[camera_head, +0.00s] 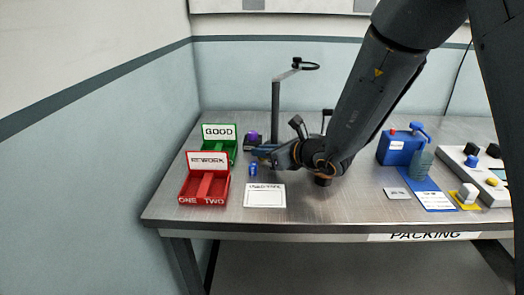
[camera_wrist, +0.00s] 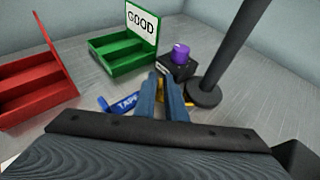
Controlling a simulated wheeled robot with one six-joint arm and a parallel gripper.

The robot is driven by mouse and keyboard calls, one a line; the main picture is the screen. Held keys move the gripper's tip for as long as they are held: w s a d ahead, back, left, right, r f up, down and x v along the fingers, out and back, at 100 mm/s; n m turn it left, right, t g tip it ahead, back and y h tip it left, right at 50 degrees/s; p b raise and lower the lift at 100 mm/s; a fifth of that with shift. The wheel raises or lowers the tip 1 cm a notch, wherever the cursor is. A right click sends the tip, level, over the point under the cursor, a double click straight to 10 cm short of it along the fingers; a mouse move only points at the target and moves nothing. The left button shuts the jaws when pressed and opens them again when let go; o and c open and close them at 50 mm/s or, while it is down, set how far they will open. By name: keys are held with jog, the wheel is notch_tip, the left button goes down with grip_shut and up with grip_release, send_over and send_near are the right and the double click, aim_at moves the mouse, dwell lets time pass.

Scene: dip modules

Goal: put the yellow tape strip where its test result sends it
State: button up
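Yellow patches, perhaps the tape strip (camera_wrist: 189,104), show beside and between my gripper's fingers in the wrist view; the fingers hide most of it. My gripper (camera_wrist: 165,80) points down at the table, and a narrow gap shows between its fingers. Whether they grip the yellow thing is unclear. In the head view my gripper (camera_head: 258,152) is low over the table, right of the trays. A blue piece marked TAPE (camera_wrist: 124,103) lies just left of the fingers. The green GOOD tray (camera_head: 233,150) and the red REWORK tray (camera_head: 187,190), marked ONE and TWO, each have two compartments.
A black box with a purple knob (camera_wrist: 181,54) stands just past the fingers, next to a dark post (camera_head: 275,110). A white card (camera_head: 265,196) lies in front. A blue jug (camera_head: 396,149) and a control panel (camera_head: 485,175) are at the right. The front middle is clear.

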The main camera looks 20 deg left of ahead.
jog(key=shift+o, duration=1.2)
jog(key=shift+f, duration=0.15)
